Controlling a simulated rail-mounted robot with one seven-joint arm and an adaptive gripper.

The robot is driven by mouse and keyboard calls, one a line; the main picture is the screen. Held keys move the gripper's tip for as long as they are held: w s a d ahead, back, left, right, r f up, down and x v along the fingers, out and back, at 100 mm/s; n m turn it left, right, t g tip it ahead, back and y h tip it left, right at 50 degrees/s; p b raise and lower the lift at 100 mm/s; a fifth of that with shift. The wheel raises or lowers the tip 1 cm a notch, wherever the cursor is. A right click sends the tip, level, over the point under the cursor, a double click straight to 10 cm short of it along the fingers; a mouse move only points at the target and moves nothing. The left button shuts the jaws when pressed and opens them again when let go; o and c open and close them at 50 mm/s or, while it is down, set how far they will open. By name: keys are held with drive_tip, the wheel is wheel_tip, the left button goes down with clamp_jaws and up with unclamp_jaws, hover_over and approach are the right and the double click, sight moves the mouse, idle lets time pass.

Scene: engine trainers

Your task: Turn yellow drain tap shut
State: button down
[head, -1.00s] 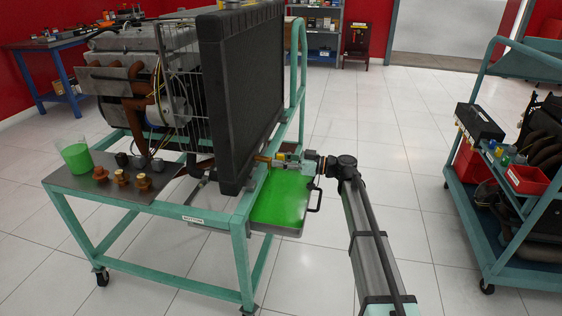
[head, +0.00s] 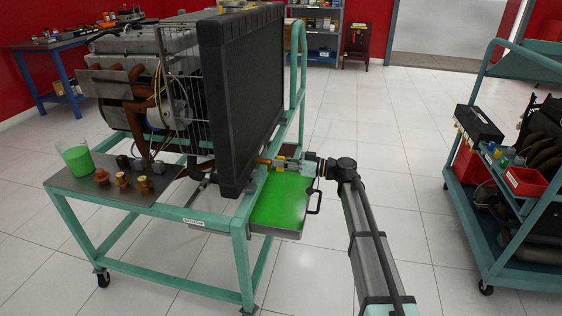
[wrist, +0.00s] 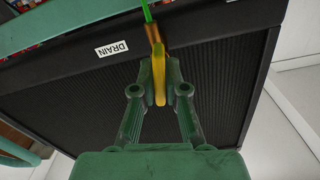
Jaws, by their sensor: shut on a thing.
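The yellow drain tap (wrist: 159,75) is a flat lever on a brass fitting (wrist: 152,34) at the radiator's edge, next to a white DRAIN label (wrist: 112,48). My gripper (wrist: 160,90) is shut on the yellow lever, with one finger on each side. In the head view my gripper (head: 286,161) reaches in from the right at the radiator's lower corner, and little of the tap shows there. A thin bright green stream (wrist: 146,11) shows at the end of the brass fitting in the wrist view.
A tray of green liquid (head: 281,203) lies below the tap, by the teal stand (head: 239,262). The black radiator (head: 242,95) stands close beside my gripper. A beaker of green liquid (head: 77,159) and brass parts sit at left. Open floor lies right, before a trolley (head: 480,245).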

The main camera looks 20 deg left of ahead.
drive_tip(key=m+p, duration=0.2)
drive_tip(key=m, duration=0.2)
drive_tip(key=shift+w+r+m+p, duration=0.1)
drive_tip(key=shift+m+p, duration=0.2)
drive_tip(key=m+p, duration=0.2)
drive_tip(key=m, duration=0.1)
drive_tip(key=shift+w+m+p, duration=0.1)
drive_tip(key=shift+m+p, duration=0.2)
drive_tip(key=shift+p, duration=0.05)
drive_tip(key=m+p, duration=0.3)
drive_tip(key=m, duration=0.1)
drive_tip(key=shift+f+m+p, duration=0.2)
drive_tip(key=shift+m+p, duration=0.4)
drive_tip(key=shift+m, duration=0.2)
drive_tip(key=shift+f+m+p, duration=0.15)
drive_tip(key=shift+m+p, duration=0.45)
drive_tip(key=shift+m, duration=0.2)
drive_tip(key=c, duration=1.2)
unclamp_jaws()
drive_tip(key=shift+c, duration=0.2)
